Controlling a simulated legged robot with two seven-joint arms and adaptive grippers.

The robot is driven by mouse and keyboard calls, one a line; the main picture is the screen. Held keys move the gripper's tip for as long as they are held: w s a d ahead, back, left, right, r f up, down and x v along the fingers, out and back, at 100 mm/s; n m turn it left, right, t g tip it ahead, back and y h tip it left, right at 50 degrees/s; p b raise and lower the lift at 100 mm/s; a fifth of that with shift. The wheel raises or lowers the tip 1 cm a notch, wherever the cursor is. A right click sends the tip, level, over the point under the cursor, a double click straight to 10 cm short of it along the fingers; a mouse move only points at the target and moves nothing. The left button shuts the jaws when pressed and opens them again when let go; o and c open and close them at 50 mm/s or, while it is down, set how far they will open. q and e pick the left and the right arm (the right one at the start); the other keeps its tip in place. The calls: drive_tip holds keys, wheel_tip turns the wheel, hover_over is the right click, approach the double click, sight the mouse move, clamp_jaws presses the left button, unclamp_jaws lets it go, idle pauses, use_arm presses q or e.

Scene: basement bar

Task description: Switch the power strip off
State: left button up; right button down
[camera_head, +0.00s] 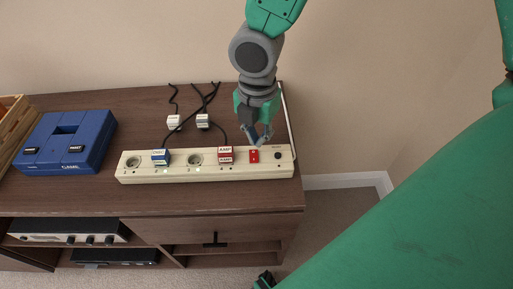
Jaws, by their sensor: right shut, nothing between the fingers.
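The cream power strip (180,178) lies along the front part of the dark wooden cabinet top. Its red switch (254,157) sits near the right end, beside a small dark button (278,156). A blue-and-white plug (160,156) and a red-and-white plug (225,155) stand in its sockets. My right gripper (261,140) comes down from above, shut and empty, with its tips just behind and above the red switch. I cannot tell whether they touch it. Part of a dark gripper (265,281) shows at the bottom edge; its jaws cannot be made out.
Two loose white plugs (174,121) (203,121) with black cables lie behind the strip. A blue game console (66,138) and a wooden crate (12,113) stand at left. The wall (150,40) rises behind the cabinet (250,199). Audio units (68,232) sit on shelves below.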

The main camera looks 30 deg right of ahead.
sight(254, 156)
drive_tip(key=shift+a+r, duration=0.1)
drive_tip(key=shift+a, duration=0.5)
drive_tip(key=shift+a+r, duration=0.1)
drive_tip(key=shift+a, duration=0.2)
drive_tip(key=shift+d+f, duration=0.35)
drive_tip(key=shift+d, duration=0.35)
drive_tip(key=shift+a+f+b, duration=0.25)
drive_tip(key=shift+a+b, duration=0.05)
drive_tip(key=shift+a, duration=0.3)
use_arm(q)
drive_tip(key=shift+a+f, duration=0.2)
drive_tip(key=shift+f, duration=0.3)
use_arm(e)
drive_tip(key=shift+d+f, duration=0.45)
drive_tip(key=shift+d, duration=0.05)
use_arm(q)
drive_tip(key=shift+a+f+b, duration=0.25)
drive_tip(key=shift+a+b, duration=0.05)
drive_tip(key=shift+a, duration=0.05)
use_arm(e)
drive_tip(key=shift+a+f, duration=0.2)
drive_tip(key=shift+a, duration=0.2)
